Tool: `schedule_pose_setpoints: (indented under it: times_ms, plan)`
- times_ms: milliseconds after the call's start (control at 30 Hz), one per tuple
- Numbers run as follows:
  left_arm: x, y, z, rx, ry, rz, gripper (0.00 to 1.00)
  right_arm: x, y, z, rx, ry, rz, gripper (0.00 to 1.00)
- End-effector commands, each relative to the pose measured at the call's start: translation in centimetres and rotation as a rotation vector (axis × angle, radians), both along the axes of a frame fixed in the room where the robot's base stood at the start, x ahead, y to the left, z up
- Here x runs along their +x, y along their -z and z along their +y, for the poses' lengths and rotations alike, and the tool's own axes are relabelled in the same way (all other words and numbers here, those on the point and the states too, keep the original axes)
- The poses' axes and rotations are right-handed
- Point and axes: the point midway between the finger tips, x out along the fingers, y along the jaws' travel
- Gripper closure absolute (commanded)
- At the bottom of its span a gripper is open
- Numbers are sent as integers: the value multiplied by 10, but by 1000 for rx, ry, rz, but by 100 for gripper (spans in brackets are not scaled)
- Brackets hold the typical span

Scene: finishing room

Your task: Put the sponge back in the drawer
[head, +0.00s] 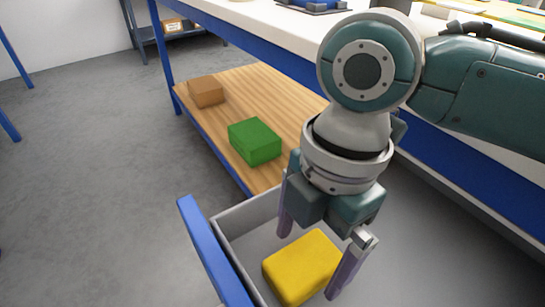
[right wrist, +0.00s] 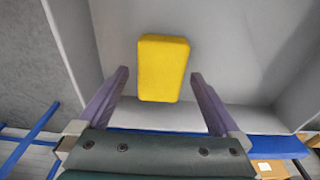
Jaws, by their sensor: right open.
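The yellow sponge (head: 300,266) lies on the floor of the open grey drawer (head: 240,216), which has a blue front (head: 214,252). My right gripper (head: 317,262) is open above the drawer, its fingers apart on either side of the sponge in the head view. In the right wrist view the sponge (right wrist: 163,68) lies flat on the drawer floor (right wrist: 215,30), ahead of and between the open fingers (right wrist: 160,95), touching neither. My left gripper does not show.
A green block (head: 255,141) and a brown block (head: 206,91) sit on the wooden lower shelf (head: 270,88) behind the drawer. The white bench top (head: 270,28) with a blue frame runs above. Grey floor to the left is clear.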

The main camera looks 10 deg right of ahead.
Motion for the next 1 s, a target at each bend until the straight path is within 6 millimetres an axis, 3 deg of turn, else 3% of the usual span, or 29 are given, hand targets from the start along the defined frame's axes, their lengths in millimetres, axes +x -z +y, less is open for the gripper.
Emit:
schedule_pose_setpoints:
  times_ms: [33, 200, 400, 600, 1000]
  plan:
    - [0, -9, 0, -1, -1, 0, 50, 1, -16, -2, 0, 0, -3, 0]
    - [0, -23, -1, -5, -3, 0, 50, 3, -56, -6, 1, 0, -4, 0]
    - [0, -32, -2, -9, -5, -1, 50, 4, -89, -10, 1, 0, -1, 0]
    - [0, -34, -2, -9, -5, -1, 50, 4, -100, -11, 0, 0, 0, 0]
    - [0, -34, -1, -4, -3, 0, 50, 4, -100, -11, 1, 0, 1, 0]
